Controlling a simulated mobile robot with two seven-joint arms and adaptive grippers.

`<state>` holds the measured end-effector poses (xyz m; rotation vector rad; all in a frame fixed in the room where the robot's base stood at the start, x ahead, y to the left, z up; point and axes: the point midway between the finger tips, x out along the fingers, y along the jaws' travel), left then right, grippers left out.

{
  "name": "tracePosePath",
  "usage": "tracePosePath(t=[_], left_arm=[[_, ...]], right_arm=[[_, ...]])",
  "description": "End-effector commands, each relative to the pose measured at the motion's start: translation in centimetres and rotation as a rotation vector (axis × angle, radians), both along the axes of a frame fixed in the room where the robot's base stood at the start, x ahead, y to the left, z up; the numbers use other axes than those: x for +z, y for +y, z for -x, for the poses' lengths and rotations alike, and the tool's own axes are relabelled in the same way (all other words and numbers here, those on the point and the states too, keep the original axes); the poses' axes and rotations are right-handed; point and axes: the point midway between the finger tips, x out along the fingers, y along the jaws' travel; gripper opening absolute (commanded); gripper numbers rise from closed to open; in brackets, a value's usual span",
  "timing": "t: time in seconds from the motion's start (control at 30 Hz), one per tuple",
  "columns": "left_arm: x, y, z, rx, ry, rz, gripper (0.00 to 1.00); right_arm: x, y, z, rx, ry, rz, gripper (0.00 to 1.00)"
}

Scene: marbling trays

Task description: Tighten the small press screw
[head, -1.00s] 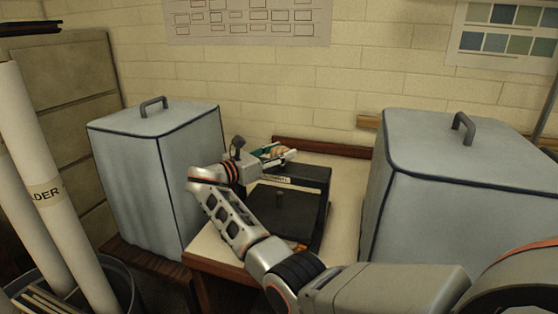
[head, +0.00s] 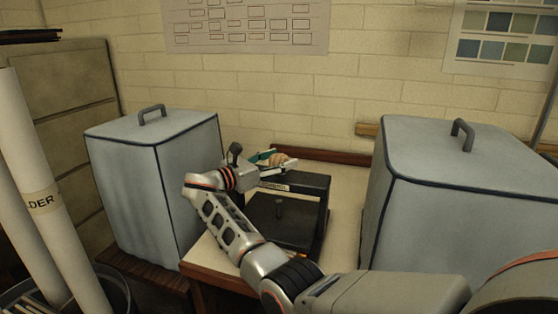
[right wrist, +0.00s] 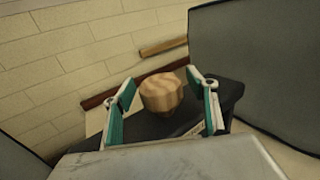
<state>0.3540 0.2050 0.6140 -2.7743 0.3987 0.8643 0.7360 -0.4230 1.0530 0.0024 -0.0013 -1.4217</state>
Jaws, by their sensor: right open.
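The small press is a black frame with a labelled crossbar (head: 300,183) and a dark flat plate (head: 268,226) with a short post below it. A round wooden knob (right wrist: 162,96) sits at the top of the press. My right gripper (head: 275,159) is open at the knob, reaching over the back of the press. In the right wrist view, its green-padded fingers stand on either side of the knob, with visible gaps. The screw shaft under the knob is mostly hidden. My left gripper is not in view.
A grey covered box (head: 150,185) stands left of the press table (head: 345,215); a larger one (head: 470,190) stands at the right. Both flank my right arm. Rolled tubes (head: 45,205) stand in a bin at far left. A brick wall closes off the back.

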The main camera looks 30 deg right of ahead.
Motion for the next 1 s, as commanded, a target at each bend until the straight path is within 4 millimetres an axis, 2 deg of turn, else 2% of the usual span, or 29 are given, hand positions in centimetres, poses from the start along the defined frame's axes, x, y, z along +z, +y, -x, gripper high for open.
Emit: tracePosePath(t=[0.17, 0.5, 0.7, 1.0], left_arm=[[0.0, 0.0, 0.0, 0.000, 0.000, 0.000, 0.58], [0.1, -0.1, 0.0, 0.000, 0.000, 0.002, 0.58], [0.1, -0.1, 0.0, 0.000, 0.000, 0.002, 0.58], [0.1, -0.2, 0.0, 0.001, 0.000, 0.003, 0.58]], right_arm=[[0.0, 1.6, 0.2, 0.002, 0.001, -0.001, 0.58], [0.0, 6.6, 0.9, 0.002, 0.000, -0.002, 0.58], [0.0, 7.4, 1.1, 0.001, 0.000, -0.001, 0.58], [0.0, 7.4, 1.1, 0.000, 0.000, 0.000, 0.58]])
